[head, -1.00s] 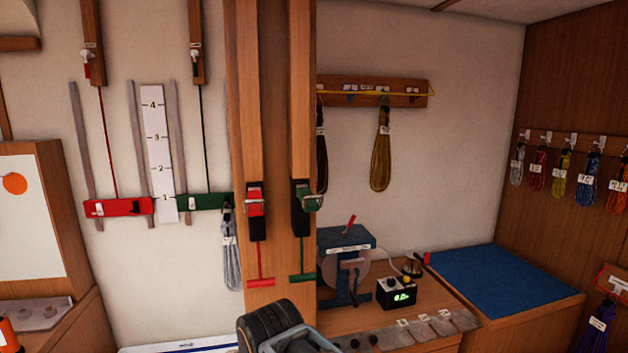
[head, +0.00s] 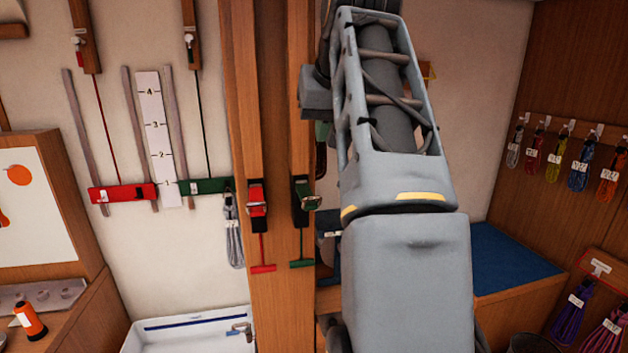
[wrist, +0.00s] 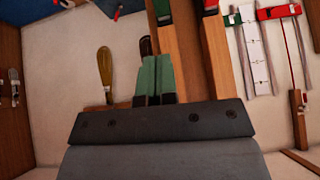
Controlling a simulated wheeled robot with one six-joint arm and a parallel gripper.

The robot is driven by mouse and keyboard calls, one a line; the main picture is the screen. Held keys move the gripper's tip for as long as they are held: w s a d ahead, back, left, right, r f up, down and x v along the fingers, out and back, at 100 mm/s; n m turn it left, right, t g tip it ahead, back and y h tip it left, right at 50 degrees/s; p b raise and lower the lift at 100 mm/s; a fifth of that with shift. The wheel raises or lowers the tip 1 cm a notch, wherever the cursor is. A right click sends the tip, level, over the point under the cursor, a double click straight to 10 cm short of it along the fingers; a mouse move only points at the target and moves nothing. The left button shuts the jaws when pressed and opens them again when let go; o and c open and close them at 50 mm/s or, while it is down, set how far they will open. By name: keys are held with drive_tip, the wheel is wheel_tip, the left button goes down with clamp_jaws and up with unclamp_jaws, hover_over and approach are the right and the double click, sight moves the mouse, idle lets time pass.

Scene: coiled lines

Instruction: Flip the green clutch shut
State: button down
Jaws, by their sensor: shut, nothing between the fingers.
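The green clutch (head: 305,197) is fixed to the right wooden post, with its lever standing out from the body. In the wrist view, which looks upside down, it shows at the top edge (wrist: 162,10), partly cut off. A green T-handle (head: 302,263) hangs below it on a line. My gripper (wrist: 154,75) has its green fingers shut together and empty, in front of the post and apart from the clutch. In the head view my arm rises right of the posts, with the gripper end above the clutch and mostly hidden.
The red clutch (head: 257,198) sits close by on the left post, with its red T-handle (head: 263,268) below. A white sink (head: 185,330) is at lower left. My arm hides much of the bench.

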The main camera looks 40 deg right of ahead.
drive_tip(key=shift+f, duration=0.1)
idle(0.3)
hover_over(314, 199)
wheel_tip(314, 199, down, 8)
drive_tip(key=shift+w+d+r, duration=0.1)
wheel_tip(314, 199, down, 2)
drive_tip(key=shift+b, duration=0.3)
drive_tip(key=shift+s+a+f, duration=0.1)
drive_tip(key=shift+s+f, duration=0.05)
drive_tip(key=shift+f, duration=0.35)
drive_tip(key=shift+s+a+f, duration=0.1)
drive_tip(key=shift+s+f, duration=0.05)
drive_tip(key=shift+f, duration=0.35)
